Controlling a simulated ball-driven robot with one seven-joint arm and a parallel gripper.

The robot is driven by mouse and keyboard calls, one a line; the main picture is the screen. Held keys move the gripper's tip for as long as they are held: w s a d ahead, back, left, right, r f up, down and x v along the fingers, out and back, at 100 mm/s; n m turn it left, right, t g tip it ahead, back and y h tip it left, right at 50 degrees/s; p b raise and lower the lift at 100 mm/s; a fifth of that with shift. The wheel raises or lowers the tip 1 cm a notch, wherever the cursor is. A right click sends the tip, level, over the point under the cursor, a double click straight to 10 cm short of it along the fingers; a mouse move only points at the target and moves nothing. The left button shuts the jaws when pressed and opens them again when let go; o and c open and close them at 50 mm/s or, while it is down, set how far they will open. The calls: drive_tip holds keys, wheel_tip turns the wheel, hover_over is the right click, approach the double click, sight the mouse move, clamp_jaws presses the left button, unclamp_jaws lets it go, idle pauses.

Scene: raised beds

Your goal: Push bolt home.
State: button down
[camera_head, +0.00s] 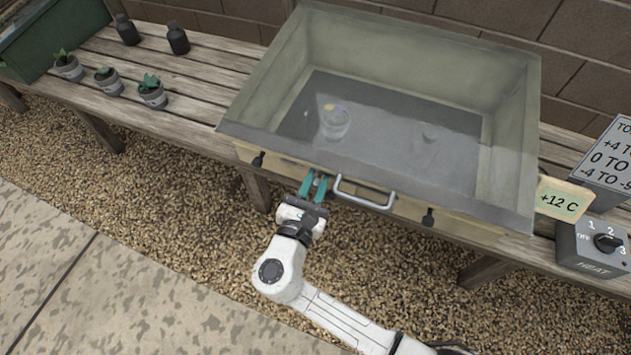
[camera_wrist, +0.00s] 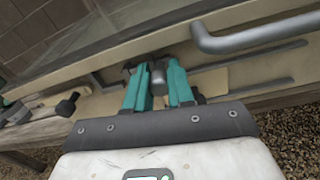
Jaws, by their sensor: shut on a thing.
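My gripper (camera_head: 314,186) is at the front wall of the wooden cold frame (camera_head: 470,222), just left of its curved metal handle (camera_head: 365,201). In the wrist view, the teal fingers of my gripper (camera_wrist: 160,85) are closed around a short grey metal piece, which looks like the bolt's knob (camera_wrist: 158,76). The fingers hide most of the bolt, so I cannot tell how far it is slid. Dark slots or rails run along the front wall to the right of the fingers.
Black knobs (camera_head: 258,159) (camera_head: 428,217) sit on the front wall either side. A +12 C card (camera_head: 560,201) and a heat dial box (camera_head: 598,246) stand at the right. Potted plants (camera_head: 152,94) and dark bottles (camera_head: 178,40) are on the bench at left. Gravel lies in front.

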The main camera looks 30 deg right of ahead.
drive_tip(key=shift+w+a, duration=0.6)
drive_tip(key=shift+w, duration=0.2)
drive_tip(key=shift+w+a, duration=0.6)
drive_tip(key=shift+w, duration=0.2)
drive_tip(key=c, duration=1)
unclamp_jaws()
drive_tip(key=shift+a, duration=0.15)
drive_tip(key=p+v, duration=0.1)
drive_tip(key=v, duration=0.9)
drive_tip(key=shift+s+a+p, duration=0.2)
drive_tip(key=shift+p, duration=0.15)
